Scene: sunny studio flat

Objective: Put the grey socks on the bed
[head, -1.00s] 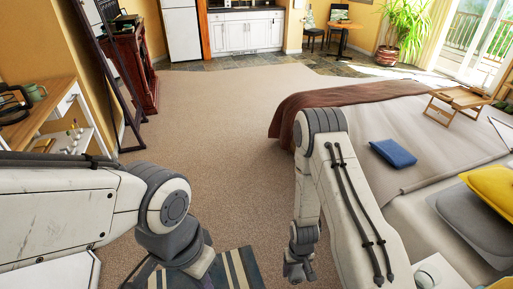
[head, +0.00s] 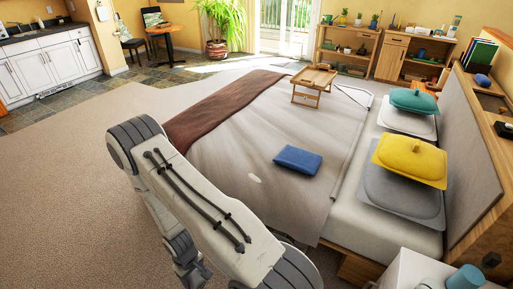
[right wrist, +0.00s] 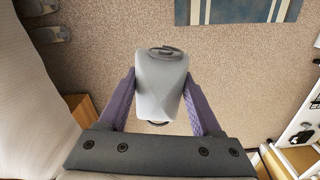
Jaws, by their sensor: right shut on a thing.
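The grey socks (right wrist: 160,85), a pale grey bundle, are between the two purple fingers of my right gripper (right wrist: 160,75) in the right wrist view. The gripper is shut on them, above the carpet. The bed (head: 240,150) fills the middle of the head view, with a pale cover and a brown throw (head: 215,112) at its foot. My right arm stands in front of its near left side. The socks cannot be made out in the head view. My left gripper is in neither view.
On the bed are a blue folded item (head: 298,160), a wooden tray table (head: 314,78), and yellow (head: 410,157), grey and teal cushions. The cover between the throw and the blue item is mostly clear. A white bedside unit (head: 410,270) stands at the near right.

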